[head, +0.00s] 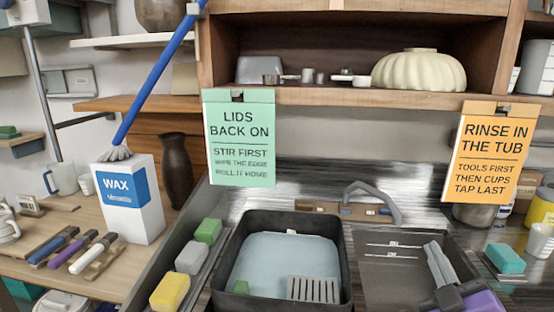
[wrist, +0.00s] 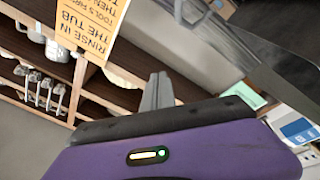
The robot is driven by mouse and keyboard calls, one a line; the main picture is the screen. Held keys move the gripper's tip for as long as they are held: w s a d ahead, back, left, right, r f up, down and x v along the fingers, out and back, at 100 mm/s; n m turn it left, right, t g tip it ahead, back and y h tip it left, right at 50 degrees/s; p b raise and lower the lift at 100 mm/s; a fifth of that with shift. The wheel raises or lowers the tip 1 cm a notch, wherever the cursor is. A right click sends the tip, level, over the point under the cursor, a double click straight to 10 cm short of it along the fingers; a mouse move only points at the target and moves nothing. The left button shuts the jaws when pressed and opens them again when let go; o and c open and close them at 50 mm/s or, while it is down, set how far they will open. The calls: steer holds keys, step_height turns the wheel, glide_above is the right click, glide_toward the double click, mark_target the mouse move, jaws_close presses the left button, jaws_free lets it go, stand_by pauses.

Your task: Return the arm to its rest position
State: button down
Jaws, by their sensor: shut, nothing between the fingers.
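My gripper (head: 434,248) shows at the lower right of the head view, over the dark tray (head: 385,285) to the right of the tub. Its grey fingers are together with nothing between them, and part of its purple body is cut off by the lower frame edge. In the wrist view the closed grey fingers (wrist: 157,92) stick up beyond the purple body. I cannot tell whether the gripper touches anything below it.
A black tub (head: 340,240) of pale water sits left of my gripper. A tap (head: 372,195) stands behind. An orange sign (head: 490,150) and a green sign (head: 240,138) hang from the shelf. A teal sponge (head: 505,258) lies right of my gripper.

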steer(key=s+a+f+m+g, duration=0.1)
steer(key=s+f, duration=0.4)
steer(key=s, duration=0.8)
steer(key=s+a+f+m+g+y, duration=0.1)
steer(key=s+a+f+m, duration=0.3)
steer(key=s, duration=1)
steer(key=s+a+f+m+g+y, duration=0.1)
steer(key=s+a+f+m+g, duration=0.1)
steer(key=s+f, duration=0.6)
steer(key=s+a+g, duration=0.1)
steer(key=s+a, duration=0.1)
steer(key=s, duration=0.3)
steer(key=shift+s+a+f+m, duration=0.15)
steer(key=shift+s+a+m, duration=0.25)
steer(key=shift+d, duration=0.1)
